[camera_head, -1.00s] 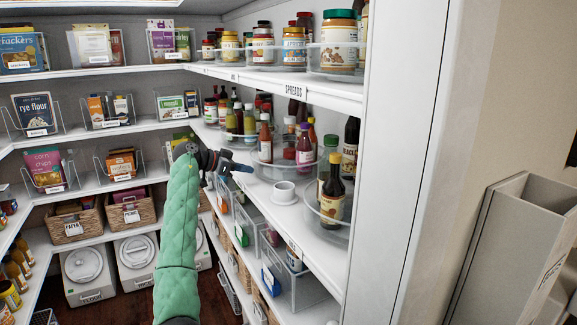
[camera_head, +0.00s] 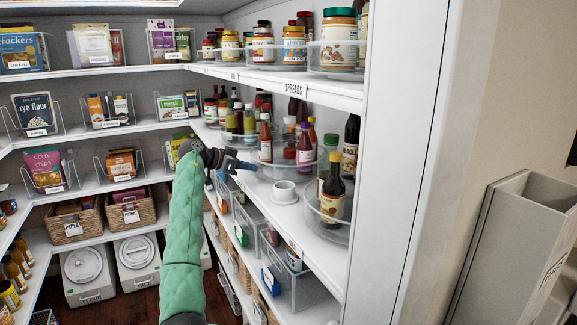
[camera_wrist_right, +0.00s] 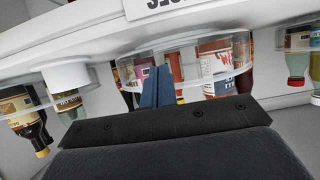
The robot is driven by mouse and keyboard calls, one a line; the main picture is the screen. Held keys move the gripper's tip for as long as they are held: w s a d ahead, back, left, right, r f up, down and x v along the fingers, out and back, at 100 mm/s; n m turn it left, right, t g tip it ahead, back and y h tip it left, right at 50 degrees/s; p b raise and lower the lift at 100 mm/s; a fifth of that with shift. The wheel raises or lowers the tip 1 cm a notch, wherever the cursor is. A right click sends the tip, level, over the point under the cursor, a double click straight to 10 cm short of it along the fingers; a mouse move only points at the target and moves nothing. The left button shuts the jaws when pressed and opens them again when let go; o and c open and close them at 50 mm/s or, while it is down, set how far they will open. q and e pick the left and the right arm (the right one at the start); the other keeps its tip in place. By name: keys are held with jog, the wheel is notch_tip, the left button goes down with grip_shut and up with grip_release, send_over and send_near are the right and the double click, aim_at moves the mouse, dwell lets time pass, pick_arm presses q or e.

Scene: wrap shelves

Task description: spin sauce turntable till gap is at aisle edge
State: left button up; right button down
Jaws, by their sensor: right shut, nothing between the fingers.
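A clear round turntable (camera_head: 264,163) holding several sauce bottles stands on the middle right-hand shelf. A red-sauce bottle (camera_head: 265,142) stands at its left, and dark and red bottles stand further back and right. I cannot make out a gap among them. My right gripper (camera_head: 245,166) is shut and empty, at the shelf's front just left of this turntable's rim. In the right wrist view, which is upside down, the shut fingers (camera_wrist_right: 156,87) overlap the turntable's clear wall (camera_wrist_right: 190,92); contact cannot be told. My left gripper is out of view.
Another bottle turntable (camera_head: 236,137) is further back. The spreads shelf (camera_head: 300,88) hangs above. Clear bins (camera_head: 290,285) sit below.

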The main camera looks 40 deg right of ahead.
jog(key=shift+w, duration=0.15)
jog(key=shift+w+b, duration=0.4)
jog(key=shift+w, duration=0.6)
jog(key=shift+w, duration=0.15)
jog(key=shift+w+d+b, duration=0.2)
jog(key=shift+w, duration=0.3)
jog(key=shift+w+d+b, duration=0.15)
jog(key=shift+w+d, duration=0.05)
jog(key=shift+w, duration=0.25)
jog(key=shift+w+d+b, duration=0.2)
jog(key=shift+w+d, duration=0.1)
jog(key=shift+w, duration=0.2)
jog(key=shift+w+d+b, duration=0.15)
jog(key=shift+w+d, duration=0.1)
jog(key=shift+w, duration=0.2)
jog(key=shift+a, duration=0.15)
